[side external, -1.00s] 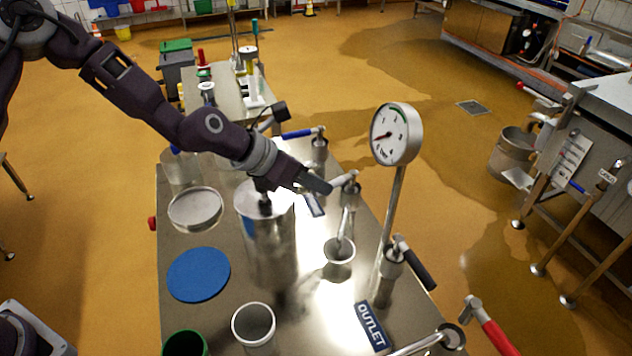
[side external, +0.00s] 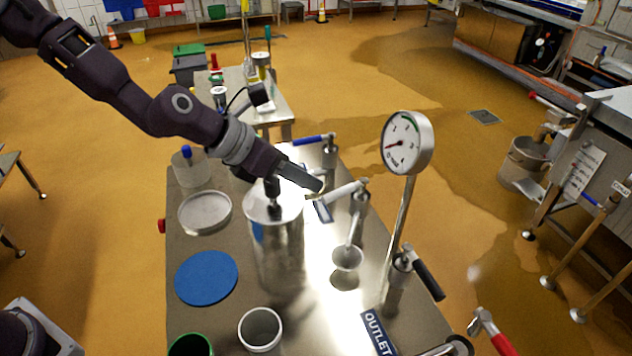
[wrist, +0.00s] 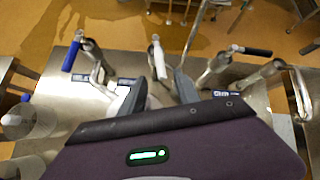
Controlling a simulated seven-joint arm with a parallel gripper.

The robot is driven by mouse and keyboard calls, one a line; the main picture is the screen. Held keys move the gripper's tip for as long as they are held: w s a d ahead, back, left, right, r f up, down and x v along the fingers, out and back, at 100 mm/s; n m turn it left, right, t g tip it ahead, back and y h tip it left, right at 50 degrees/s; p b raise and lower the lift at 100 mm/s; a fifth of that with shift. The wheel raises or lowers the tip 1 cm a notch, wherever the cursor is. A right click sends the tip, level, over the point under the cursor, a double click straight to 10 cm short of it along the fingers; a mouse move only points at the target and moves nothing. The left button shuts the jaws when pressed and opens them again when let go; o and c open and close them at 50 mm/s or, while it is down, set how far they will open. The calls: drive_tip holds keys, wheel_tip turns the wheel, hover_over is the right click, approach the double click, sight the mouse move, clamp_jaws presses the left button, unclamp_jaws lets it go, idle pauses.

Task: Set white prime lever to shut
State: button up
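The white prime lever (side external: 343,190) is on a metal valve near the middle of the steel table. Its handle points left toward my gripper in the side view, and it stands up just beyond my fingertips in the wrist view (wrist: 159,60). Nothing is visibly held. I cannot tell whether a finger touches the handle.
A blue-handled valve (side external: 308,139) is behind, and a black-handled one (side external: 428,281) in front. The gauge (side external: 407,143) stands on a tall post right of the white lever. A funnel-like cup (side external: 347,258), blue disc (side external: 206,278) and white cup (side external: 260,329) are nearer the front.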

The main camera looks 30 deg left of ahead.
drive_tip(key=shift+c, duration=0.7)
drive_tip(key=d+m, duration=0.2)
drive_tip(key=m, duration=0.1)
drive_tip(key=s+d+m+g, duration=0.1)
drive_tip(key=d, duration=0.1)
drive_tip(key=shift+f+m, duration=0.3)
drive_tip(key=shift+f, duration=0.05)
drive_tip(key=c, duration=0.7)
drive_tip(key=d+m, duration=0.1)
drive_tip(key=m, duration=0.1)
drive_tip(key=s+d+f+m+g, duration=0.1)
drive_tip(key=d+m, duration=0.2)
drive_tip(key=m, duration=0.1)
drive_tip(key=shift+s+d+f+m+g, duration=0.15)
drive_tip(key=shift+s+d+m+g, duration=0.05)
drive_tip(key=shift+s+m+g, duration=0.2)
drive_tip(key=s+d+r+m+t+y, duration=0.15)
drive_tip(key=r+m+y, duration=0.25)
drive_tip(key=m, duration=0.8)
drive_tip(key=d+r+m+t+y, duration=0.1)
drive_tip(key=d+r+m+y, duration=0.3)
drive_tip(key=m, duration=0.8)
drive_tip(key=w+a+f, duration=0.6)
drive_tip(key=w+f, duration=0.1)
drive_tip(key=f, duration=0.3)
drive_tip(key=shift+a+m+y, duration=0.3)
drive_tip(key=shift+a, duration=0.1)
